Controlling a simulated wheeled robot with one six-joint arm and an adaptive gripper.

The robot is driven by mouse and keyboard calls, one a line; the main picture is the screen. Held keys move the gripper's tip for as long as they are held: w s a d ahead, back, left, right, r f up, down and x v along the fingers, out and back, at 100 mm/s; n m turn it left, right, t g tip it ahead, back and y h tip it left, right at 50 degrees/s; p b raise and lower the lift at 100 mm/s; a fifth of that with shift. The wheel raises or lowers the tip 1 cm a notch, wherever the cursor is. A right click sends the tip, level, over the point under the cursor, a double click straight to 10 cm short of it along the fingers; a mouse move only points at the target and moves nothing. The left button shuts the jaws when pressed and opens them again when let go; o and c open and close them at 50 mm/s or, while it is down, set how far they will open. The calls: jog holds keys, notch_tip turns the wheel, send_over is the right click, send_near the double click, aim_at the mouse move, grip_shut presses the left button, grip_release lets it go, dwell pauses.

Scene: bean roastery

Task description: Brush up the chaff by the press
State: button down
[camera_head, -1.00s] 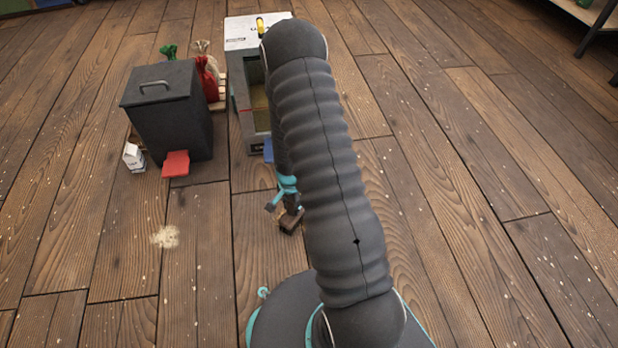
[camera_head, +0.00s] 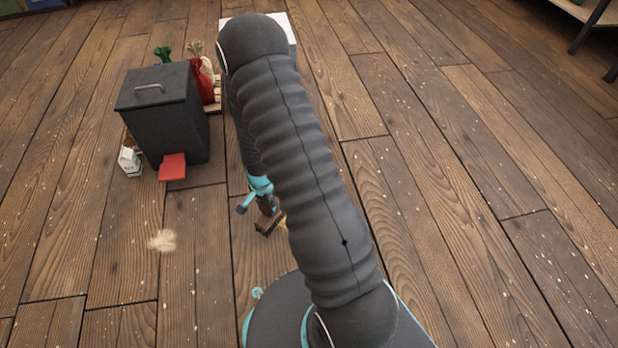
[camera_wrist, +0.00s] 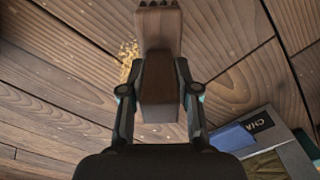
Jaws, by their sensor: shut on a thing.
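My gripper (camera_wrist: 160,72) is shut on a brown wooden brush (camera_wrist: 158,32) with dark bristle tufts at its far end. In the head view my gripper (camera_head: 262,192) holds the brush (camera_head: 268,226) low over the floor, left of my arm. Golden chaff (camera_wrist: 128,52) lies on the planks, partly hidden by the brush in the wrist view; a bit of it (camera_head: 284,224) shows beside the brush in the head view. I cannot tell whether the brush touches the floor. A paler heap (camera_head: 161,241) lies further left. A box lettered "CHA", perhaps the press (camera_wrist: 290,150), stands at lower right in the wrist view.
A dark lidded bin (camera_head: 165,115) with a red tab (camera_head: 172,167) stands at left. A small white carton (camera_head: 130,161) is beside it, and a red sack (camera_head: 203,80) behind. My arm hides most of the white-topped box (camera_head: 291,38). Floor to the right is clear.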

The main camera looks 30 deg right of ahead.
jog(key=shift+s+a+r+p, duration=0.1)
jog(key=shift+r+p, duration=0.7)
jog(key=shift+r, duration=0.6)
jog(key=shift+a+r+p, duration=0.1)
jog(key=shift+r+p, duration=0.65)
jog(key=shift+r, duration=0.65)
